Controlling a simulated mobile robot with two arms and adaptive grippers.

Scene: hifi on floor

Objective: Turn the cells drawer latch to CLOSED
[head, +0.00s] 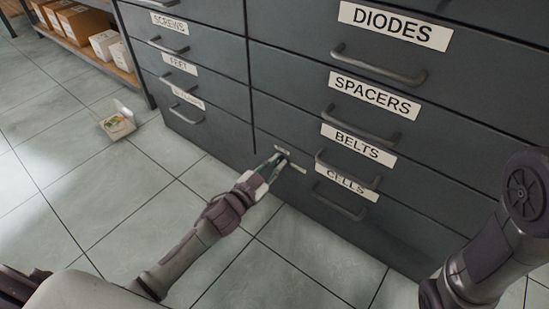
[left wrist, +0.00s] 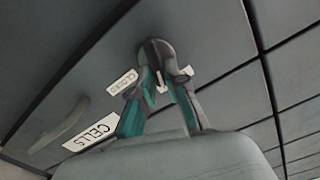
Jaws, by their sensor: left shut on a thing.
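The cells drawer (head: 305,203) is the bottom drawer of the dark cabinet's right column and looks shut. Its CELLS label (head: 355,188) also shows in the left wrist view (left wrist: 91,132). My left gripper (head: 277,163) is at the drawer's upper left corner, shut on the dark latch knob (left wrist: 157,52). In the left wrist view its teal-sided fingers (left wrist: 158,68) lie on both sides of the knob. A small white pointer (left wrist: 161,87) shows between the fingers. The CLOSED plate (left wrist: 122,83) is left of the knob. Another small plate on the right is partly hidden by a finger. My right gripper is out of view.
Drawers labelled BELTS (head: 358,145), SPACERS (head: 375,96) and DIODES (head: 394,25) rise above, with protruding handles. A small open box (head: 117,122) lies on the tiled floor at left. A shelf with cartons (head: 85,25) stands behind it. Floor before the cabinet is clear.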

